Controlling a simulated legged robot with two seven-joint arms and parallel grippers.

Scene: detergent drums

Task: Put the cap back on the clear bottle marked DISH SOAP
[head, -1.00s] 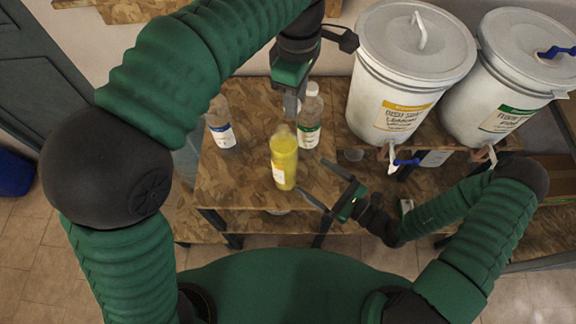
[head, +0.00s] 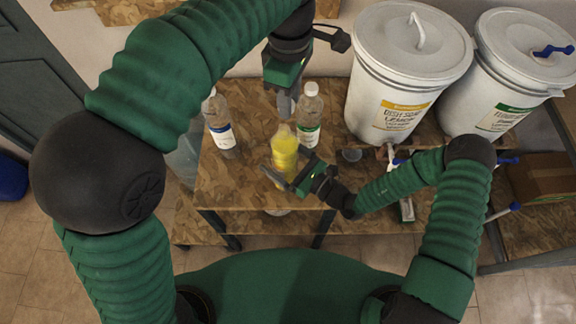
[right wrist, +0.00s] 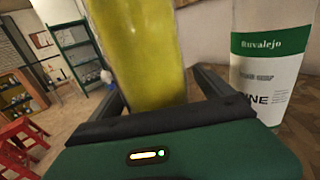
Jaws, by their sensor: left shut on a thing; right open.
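The clear bottle with yellow liquid (head: 284,147) stands upright on the wooden bench. Its label is hidden in the head view, and only its yellow side shows in the right wrist view (right wrist: 145,50). My right gripper (head: 286,164) is open, with one finger on each side of this bottle; its fingers also show in the right wrist view (right wrist: 160,88). I cannot tell whether they touch it. My left gripper (head: 287,104) points down just above and behind the bottle's top. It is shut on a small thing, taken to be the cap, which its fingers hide.
A blue-label bottle (head: 219,122) stands to the left, and a green-label bottle (head: 309,115) stands close behind on the right. Two white drums (head: 408,70) (head: 525,75) stand at the right; the nearer reads DISH SOAP LEMON. The bench's front left (head: 225,185) is clear.

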